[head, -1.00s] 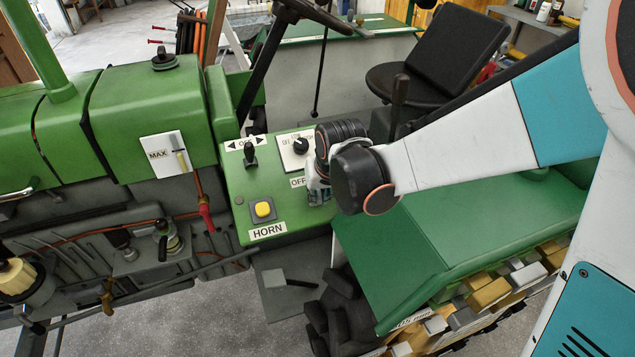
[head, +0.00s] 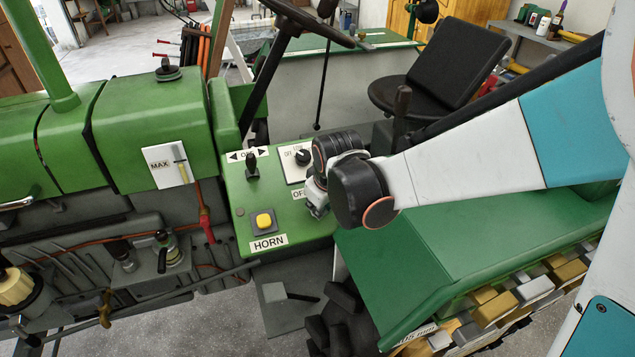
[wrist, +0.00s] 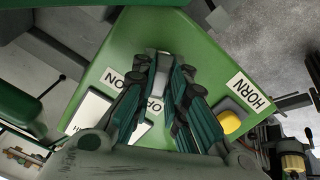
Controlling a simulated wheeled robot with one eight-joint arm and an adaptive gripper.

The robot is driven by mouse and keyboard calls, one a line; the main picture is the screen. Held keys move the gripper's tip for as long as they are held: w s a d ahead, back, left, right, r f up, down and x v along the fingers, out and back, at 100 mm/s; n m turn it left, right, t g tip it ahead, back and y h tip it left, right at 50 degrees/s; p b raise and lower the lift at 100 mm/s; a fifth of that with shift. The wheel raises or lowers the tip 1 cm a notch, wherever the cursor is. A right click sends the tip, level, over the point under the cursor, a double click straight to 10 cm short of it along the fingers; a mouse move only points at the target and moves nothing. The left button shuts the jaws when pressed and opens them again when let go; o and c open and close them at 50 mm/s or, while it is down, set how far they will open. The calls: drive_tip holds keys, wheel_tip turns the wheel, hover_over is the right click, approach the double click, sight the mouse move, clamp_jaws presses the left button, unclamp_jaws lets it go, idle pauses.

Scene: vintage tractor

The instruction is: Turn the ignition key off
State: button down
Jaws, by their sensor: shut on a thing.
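My gripper (head: 318,206) is at the right end of the green control panel (head: 262,208), beside the partly covered OFF label (head: 299,193). In the wrist view my gripper (wrist: 167,72) has its two ribbed fingers closed on a small pale piece, the ignition key (wrist: 161,63). The fingers and wrist hide most of the key, so I cannot read its angle. An ON label (wrist: 117,80) and the OFF label (wrist: 155,106) show beside the fingers in the wrist view.
The yellow HORN button (head: 264,220), a black lever (head: 252,167) and a black rotary knob (head: 303,157) stand close by on the panel. The steering wheel (head: 310,20) is above and the seat (head: 455,70) behind. A green fender (head: 430,245) lies under my arm.

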idle(0.4)
drive_tip(key=c, duration=1.6)
unclamp_jaws()
